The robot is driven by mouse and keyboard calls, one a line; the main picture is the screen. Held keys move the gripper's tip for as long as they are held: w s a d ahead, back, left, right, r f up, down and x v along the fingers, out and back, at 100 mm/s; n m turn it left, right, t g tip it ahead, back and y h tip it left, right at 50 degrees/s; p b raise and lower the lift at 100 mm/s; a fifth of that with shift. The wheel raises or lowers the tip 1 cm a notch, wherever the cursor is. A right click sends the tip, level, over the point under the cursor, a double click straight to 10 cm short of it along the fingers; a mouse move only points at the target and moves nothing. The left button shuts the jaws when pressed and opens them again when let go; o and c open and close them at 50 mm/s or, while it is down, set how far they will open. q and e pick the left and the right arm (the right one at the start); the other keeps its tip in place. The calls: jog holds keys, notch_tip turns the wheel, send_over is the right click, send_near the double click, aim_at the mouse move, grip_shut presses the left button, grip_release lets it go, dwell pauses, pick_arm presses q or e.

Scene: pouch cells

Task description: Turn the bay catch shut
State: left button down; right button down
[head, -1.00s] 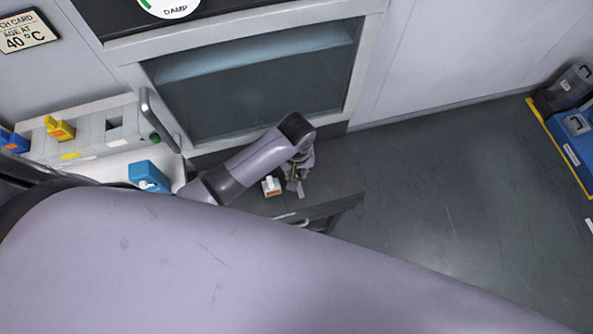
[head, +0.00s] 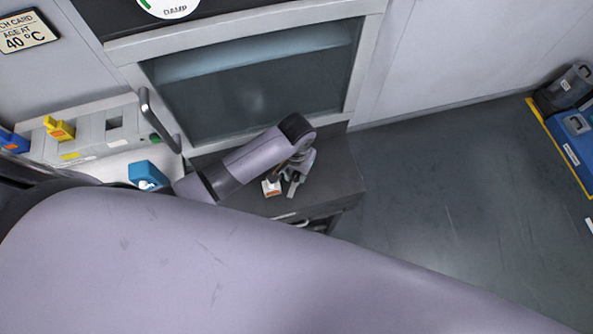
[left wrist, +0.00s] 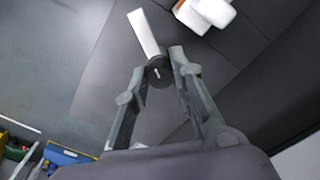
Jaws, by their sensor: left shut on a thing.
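The bay catch shows in the left wrist view as a dark round hub with a pale flat bar (left wrist: 144,32) running up and left from it. My left gripper (left wrist: 160,66) has its two fingers on either side of the hub and is shut on the catch. In the head view the left gripper (head: 293,186) reaches down to the dark counter top beside a small white and orange piece. There the catch is too small and too covered by the fingers to make out clearly. My right gripper is not in view.
The white and orange piece (head: 271,187) lies close by the fingers, on the dark counter (head: 340,180). A glass-fronted cabinet (head: 375,60) with a bar handle stands behind. A blue block (head: 147,172) and a yellow one (head: 58,129) are at left. Open floor lies right.

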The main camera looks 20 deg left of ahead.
aim_at(296, 174)
pick_arm(q)
jog(key=m, duration=0.6)
jog(key=shift+a+m, duration=0.1)
jog(key=shift+m, duration=0.2)
jog(key=m, duration=0.4)
jog(key=shift+m, duration=0.3)
jog(key=c, duration=1.4)
grip_release()
jog(key=shift+o, duration=0.2)
notch_tip(296, 174, up, 12)
